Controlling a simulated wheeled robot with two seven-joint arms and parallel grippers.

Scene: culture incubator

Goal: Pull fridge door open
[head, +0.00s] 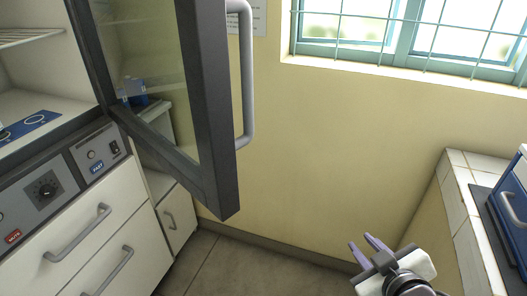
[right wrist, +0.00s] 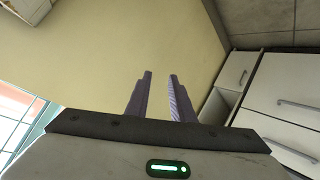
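The fridge door (head: 212,120), a dark-framed glass door with a grey bar handle (head: 248,75), stands swung open in the head view. The incubator's interior (head: 40,70) with its shelves shows at the left. My right gripper (head: 368,243) is at the lower right of the head view, apart from the door and its handle. Its two purple fingers are spread with nothing between them; they also show in the right wrist view (right wrist: 161,95). My left gripper is not in view.
A control panel (head: 62,180) and white drawers (head: 105,235) lie below the incubator. A tiled counter (head: 458,200) with a blue box (head: 510,205) stands at the right. A barred window (head: 410,35) is in the yellow wall. The floor between is clear.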

